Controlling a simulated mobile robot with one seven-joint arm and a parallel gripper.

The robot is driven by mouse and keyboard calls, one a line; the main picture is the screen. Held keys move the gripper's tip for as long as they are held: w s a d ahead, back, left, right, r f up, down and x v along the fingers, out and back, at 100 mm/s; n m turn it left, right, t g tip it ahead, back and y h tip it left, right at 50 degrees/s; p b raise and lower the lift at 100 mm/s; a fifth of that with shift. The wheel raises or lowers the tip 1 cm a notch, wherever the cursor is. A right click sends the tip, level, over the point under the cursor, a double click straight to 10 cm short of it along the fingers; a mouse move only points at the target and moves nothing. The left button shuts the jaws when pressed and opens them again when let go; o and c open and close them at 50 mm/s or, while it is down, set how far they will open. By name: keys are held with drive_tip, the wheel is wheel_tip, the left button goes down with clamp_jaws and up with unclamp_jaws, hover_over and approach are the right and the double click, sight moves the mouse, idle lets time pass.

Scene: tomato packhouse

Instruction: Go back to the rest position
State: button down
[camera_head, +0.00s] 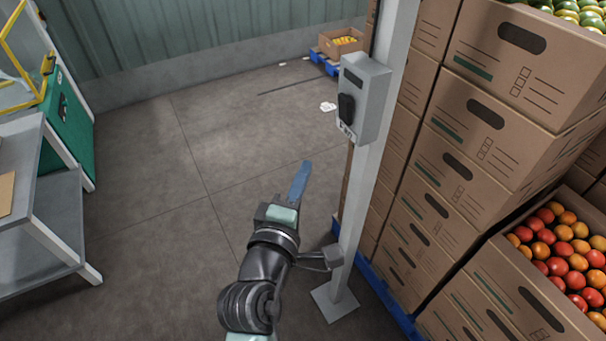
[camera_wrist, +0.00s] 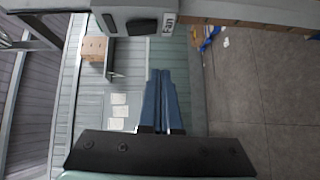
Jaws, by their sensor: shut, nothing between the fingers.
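My gripper (camera_head: 303,168) is in the middle of the head view, its blue fingers together and pointing up and away over the concrete floor. In the wrist view the two blue fingers (camera_wrist: 161,75) lie side by side with nothing between them. The arm stands to the left of a pale post that carries a grey switch box (camera_head: 364,99). The box, labelled "Fan", also shows at the top of the wrist view (camera_wrist: 140,20), beyond the fingertips. In the head view the fingers are apart from the post and the box.
Stacked cartons (camera_head: 468,145) rise close on the right, with an open carton of tomatoes (camera_head: 532,299). A grey table (camera_head: 38,189) and a green machine (camera_head: 70,125) stand at the left. A carton (camera_head: 326,46) sits by the back wall. The floor (camera_head: 150,200) between is clear.

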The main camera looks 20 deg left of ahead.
drive_tip(key=w+d+r+m+t+h, duration=0.15)
drive_tip(key=d+r+m, duration=0.3)
drive_tip(key=r, duration=0.65)
drive_tip(key=d+r+m+t, duration=0.35)
drive_tip(key=r+m, duration=0.25)
drive_tip(key=r, duration=0.6)
drive_tip(key=s+d+r+m+t, duration=0.1)
drive_tip(key=s+d+r+m, duration=0.1)
drive_tip(key=s+r, duration=0.2)
drive_tip(key=s+d+r+m+t, duration=0.2)
drive_tip(key=s+d+r+m, duration=0.1)
drive_tip(key=r, duration=0.7)
drive_tip(key=s+d+r+m+t, duration=0.2)
drive_tip(key=s+d+r+m, duration=0.1)
drive_tip(key=s+r, duration=0.2)
drive_tip(key=shift+s+r+h, duration=0.2)
drive_tip(key=shift+r+h, duration=0.15)
drive_tip(key=shift+r, duration=0.55)
